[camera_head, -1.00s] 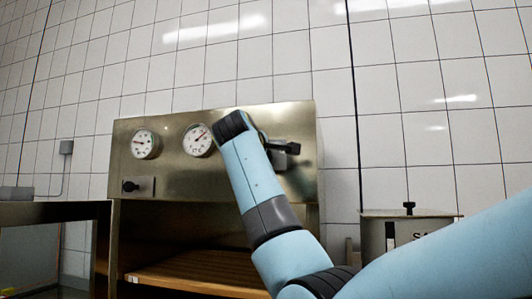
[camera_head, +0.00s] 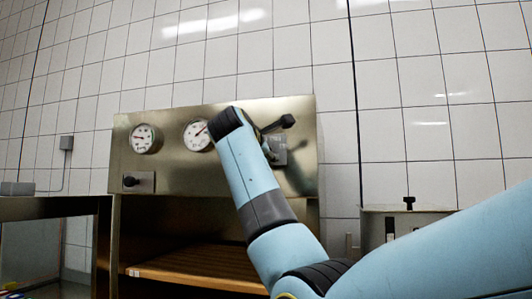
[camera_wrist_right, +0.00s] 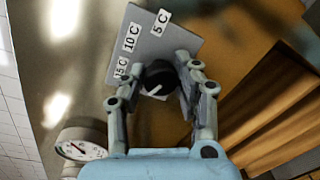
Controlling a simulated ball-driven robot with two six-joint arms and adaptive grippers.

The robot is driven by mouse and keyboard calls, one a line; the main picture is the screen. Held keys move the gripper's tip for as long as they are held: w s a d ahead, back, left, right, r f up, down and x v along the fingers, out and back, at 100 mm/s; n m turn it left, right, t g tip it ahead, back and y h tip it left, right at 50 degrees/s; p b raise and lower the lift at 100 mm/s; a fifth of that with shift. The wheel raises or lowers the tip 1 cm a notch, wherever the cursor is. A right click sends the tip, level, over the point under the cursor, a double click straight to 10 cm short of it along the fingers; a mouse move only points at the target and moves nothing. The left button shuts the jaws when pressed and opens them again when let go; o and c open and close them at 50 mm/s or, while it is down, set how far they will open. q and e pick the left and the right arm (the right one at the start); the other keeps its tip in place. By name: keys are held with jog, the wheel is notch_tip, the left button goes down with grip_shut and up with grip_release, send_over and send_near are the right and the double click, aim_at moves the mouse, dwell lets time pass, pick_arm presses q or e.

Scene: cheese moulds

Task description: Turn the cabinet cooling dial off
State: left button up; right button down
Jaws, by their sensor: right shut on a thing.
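The cooling dial is a black knob (camera_wrist_right: 160,74) on a grey plate marked 15 C, 10 C and 5 C in the right wrist view. A white pointer line shows on its lower part, away from the 5 C mark; a pale patch below it is not readable. My right gripper (camera_wrist_right: 159,80) is shut on the knob, one finger on each side. In the head view my right arm covers the dial and gripper; part of the dial's plate (camera_head: 279,148) shows beside it. My left gripper is not in view.
The steel cabinet (camera_head: 170,168) has two round gauges (camera_head: 144,138) (camera_head: 197,134) and another black knob (camera_head: 130,182) at lower left. Its open bay holds a wooden slatted shelf (camera_head: 190,276). A steel box (camera_head: 375,235) stands at right.

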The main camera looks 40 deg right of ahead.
jog(key=shift+f, duration=0.15)
jog(key=c, duration=0.9)
grip_release()
jog(key=shift+a, duration=0.1)
jog(key=shift+c, duration=0.2)
jog(key=v, duration=1.2)
jog(key=shift+r, duration=0.2)
